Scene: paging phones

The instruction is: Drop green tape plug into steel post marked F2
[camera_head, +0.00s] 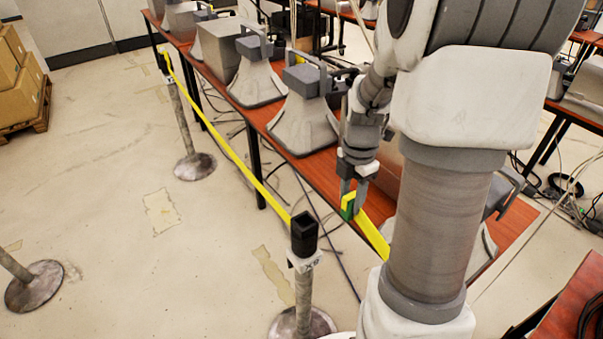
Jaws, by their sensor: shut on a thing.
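My gripper (353,193) points down over the near edge of the red table, shut on the green tape plug (347,209). Yellow tape (373,235) runs from the plug down to the right and disappears behind my arm. A steel post (304,290) with a black square head (304,233) stands left of and nearer than the plug. Its white label seems to read X9. The plug is apart from this post. Another steel post (180,118) stands farther back, and a third (32,284) is partly cut off at the left. I cannot read an F2 mark on any post.
A yellow tape (225,145) spans from the far post to the black-headed post, alongside the red table (262,115). Grey phone-like units (304,125) stand on the table. Boxes (20,75) sit on a pallet at the left. Cables lie under the table; the left floor is mostly clear.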

